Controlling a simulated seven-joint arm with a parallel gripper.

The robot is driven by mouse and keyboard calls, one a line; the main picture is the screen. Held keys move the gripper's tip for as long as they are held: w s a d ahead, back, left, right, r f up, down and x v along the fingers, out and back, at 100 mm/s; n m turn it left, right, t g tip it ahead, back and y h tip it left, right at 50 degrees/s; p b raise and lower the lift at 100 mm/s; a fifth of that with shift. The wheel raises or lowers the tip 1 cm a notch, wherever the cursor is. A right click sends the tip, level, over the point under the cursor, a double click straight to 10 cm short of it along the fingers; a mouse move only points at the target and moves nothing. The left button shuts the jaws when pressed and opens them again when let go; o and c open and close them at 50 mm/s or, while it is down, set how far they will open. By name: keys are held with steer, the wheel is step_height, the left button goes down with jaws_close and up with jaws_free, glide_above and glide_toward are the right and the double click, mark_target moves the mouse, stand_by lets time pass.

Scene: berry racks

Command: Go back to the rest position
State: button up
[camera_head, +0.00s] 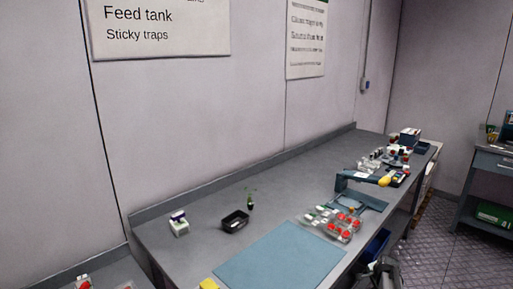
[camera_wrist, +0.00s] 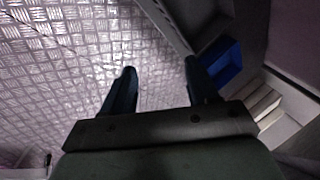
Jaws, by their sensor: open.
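My gripper (camera_wrist: 160,78) shows in the wrist view with its two dark fingers apart and nothing between them. It points down over the patterned metal floor (camera_wrist: 60,60), beside the bench's edge. In the head view a grey part at the bottom right, by the bench's front edge, may be part of my arm; the fingers cannot be made out there.
The long grey bench (camera_head: 190,255) carries a blue mat (camera_head: 280,258), a black tray (camera_head: 235,221), clear boxes with red items (camera_head: 338,226) and a blue stand (camera_head: 362,178). A blue bin (camera_wrist: 220,62) sits right of my gripper. Open floor lies left of it.

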steer(key=s+a+f+n+g+y, duration=0.1)
steer(key=s+a+f+n+g, duration=0.2)
steer(key=s+a+f, duration=0.7)
steer(key=s+a+f+n+g+y, duration=0.1)
steer(key=s+a+f+n+g, duration=0.15)
steer(key=s+a+f, duration=0.7)
steer(key=s+a+f+n+g, duration=0.1)
steer(key=s+a+n+g, duration=0.2)
steer(key=s, duration=1.3)
steer(key=s+a+n+g+h, duration=0.1)
steer(key=s+a+n+g, duration=0.2)
steer(key=s, duration=1.4)
steer(key=a+n, duration=0.2)
steer(key=a, duration=0.3)
steer(key=shift+s+a+f+n, duration=0.2)
steer(key=shift+s+f+n, duration=0.05)
steer(key=shift+f+n, duration=0.1)
steer(key=shift+g, duration=0.25)
